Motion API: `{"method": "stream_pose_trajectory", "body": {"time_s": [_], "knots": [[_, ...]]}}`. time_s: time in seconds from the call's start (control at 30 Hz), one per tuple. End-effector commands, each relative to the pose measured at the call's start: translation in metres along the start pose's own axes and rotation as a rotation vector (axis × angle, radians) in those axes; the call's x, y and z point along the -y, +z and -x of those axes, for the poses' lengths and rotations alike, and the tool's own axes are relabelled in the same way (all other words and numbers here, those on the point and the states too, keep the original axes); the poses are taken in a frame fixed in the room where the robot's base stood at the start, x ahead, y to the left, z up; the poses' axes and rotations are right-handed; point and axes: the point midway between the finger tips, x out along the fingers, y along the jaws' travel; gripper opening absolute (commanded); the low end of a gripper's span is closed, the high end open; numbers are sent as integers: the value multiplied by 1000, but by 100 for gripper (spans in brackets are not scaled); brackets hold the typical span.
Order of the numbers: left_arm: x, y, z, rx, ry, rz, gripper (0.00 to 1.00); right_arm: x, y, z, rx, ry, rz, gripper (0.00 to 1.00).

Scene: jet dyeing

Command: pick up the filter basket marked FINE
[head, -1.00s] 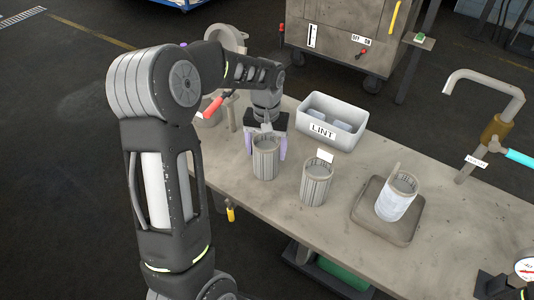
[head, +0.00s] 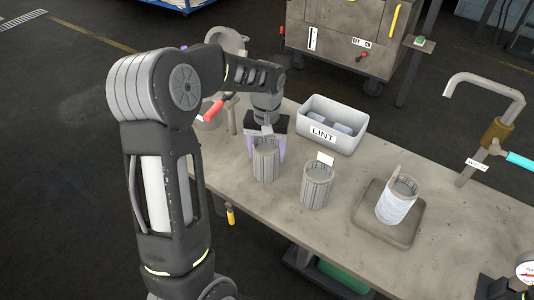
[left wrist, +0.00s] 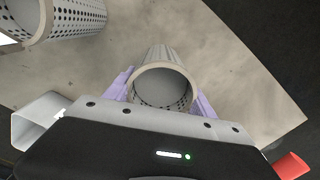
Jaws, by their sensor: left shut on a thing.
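Three grey slotted filter baskets stand on the table: a left one (head: 266,165), a middle one (head: 316,186) with a small pale tag, and a right one (head: 397,203) with a whitish wrap around it. I cannot read FINE on any of them. My left gripper (head: 267,148) is shut on the left basket, with its purple fingers on either side. In the left wrist view this basket (left wrist: 163,82) sits upright between the fingers, its open rim towards the camera. It appears to stand on the table still. My right gripper is not in view.
A grey bin marked LINT (head: 345,138) stands behind the baskets. The right basket rests on a square tray (head: 372,225). A bent pipe with a tap (head: 496,130) rises at the right. A red handle (head: 214,110) lies left of my gripper. A perforated basket (left wrist: 70,18) is nearby.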

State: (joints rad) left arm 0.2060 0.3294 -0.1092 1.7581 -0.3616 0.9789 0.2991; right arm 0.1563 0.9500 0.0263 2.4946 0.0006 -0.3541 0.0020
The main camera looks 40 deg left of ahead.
Motion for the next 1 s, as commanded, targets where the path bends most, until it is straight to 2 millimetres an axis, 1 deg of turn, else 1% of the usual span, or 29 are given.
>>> {"method": "stream_pose_trajectory", "body": {"time_s": [0.17,0.4,0.5,0.6,0.7,1.0], "knots": [[0,-1,19,-6,1,0,14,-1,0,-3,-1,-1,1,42],[-1,-2,66,-8,2,-1,14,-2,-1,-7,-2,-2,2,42],[-1,-1,83,-5,1,-1,14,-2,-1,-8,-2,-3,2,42],[0,-1,94,-4,1,-1,14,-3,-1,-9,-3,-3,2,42],[0,0,99,-3,1,-1,14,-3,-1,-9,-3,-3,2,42],[0,0,99,-2,1,-1,14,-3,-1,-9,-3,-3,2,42]]}}
